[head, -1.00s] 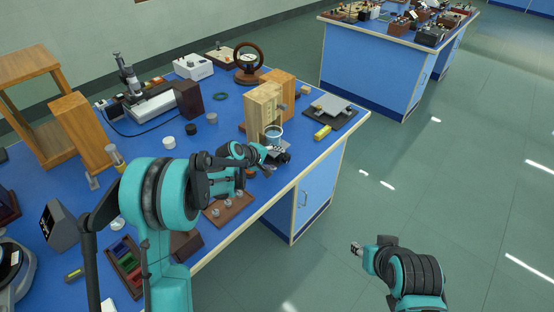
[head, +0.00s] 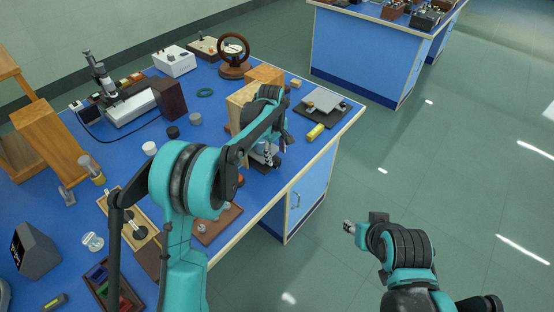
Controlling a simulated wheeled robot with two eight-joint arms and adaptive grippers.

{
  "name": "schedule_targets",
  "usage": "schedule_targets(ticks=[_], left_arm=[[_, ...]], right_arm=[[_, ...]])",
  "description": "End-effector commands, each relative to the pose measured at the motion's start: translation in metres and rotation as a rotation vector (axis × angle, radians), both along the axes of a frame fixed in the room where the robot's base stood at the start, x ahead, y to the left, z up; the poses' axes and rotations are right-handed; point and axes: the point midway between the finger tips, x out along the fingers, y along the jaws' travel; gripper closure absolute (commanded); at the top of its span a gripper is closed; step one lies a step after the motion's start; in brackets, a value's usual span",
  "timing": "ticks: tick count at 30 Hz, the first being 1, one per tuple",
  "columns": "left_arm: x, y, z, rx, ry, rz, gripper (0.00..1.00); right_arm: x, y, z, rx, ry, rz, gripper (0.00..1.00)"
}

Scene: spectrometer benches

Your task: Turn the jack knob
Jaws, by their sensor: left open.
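My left gripper (head: 268,159) is open and points down near the right edge of the blue bench. It is beside the wooden blocks. A small grey and pale piece, likely part of the jack, shows at the gripper, but my wrist and fingers cover most of it. I cannot make out the jack knob or tell whether the fingers touch it. My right gripper (head: 352,226) is off the bench, over the floor at the lower right; its jaws are too small to read.
A silver plate on a dark base (head: 341,116) and a yellow block (head: 315,132) lie just right of the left gripper. A wooden block (head: 241,98) stands behind it. A brown tray (head: 218,224) lies nearer. The floor at right is clear.

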Motion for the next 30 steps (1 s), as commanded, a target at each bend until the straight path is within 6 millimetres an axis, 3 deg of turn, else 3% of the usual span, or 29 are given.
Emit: schedule_targets(ticks=[3, 9, 20, 26, 30], left_arm=[[0.002, -0.001, -0.025, -0.002, -0.001, -0.001, 0.49], [0.004, -0.003, -0.049, -0.002, -0.002, -0.001, 0.49], [0.005, -0.003, -0.055, -0.003, -0.003, -0.001, 0.49], [0.005, -0.003, -0.055, -0.003, -0.003, -0.001, 0.99], [0.004, -0.003, -0.055, -0.004, -0.004, -0.001, 0.99]], right_arm=[[0.000, 0.000, -0.012, 0.000, 0.000, 0.000, 0.60], [0.000, 0.000, -0.020, 0.000, 0.000, 0.000, 0.60], [0.000, 0.000, -0.021, 0.000, 0.000, 0.000, 0.60], [0.000, 0.000, -0.021, 0.000, 0.000, 0.000, 0.60], [0.000, 0.000, -0.021, 0.000, 0.000, 0.000, 0.60]])
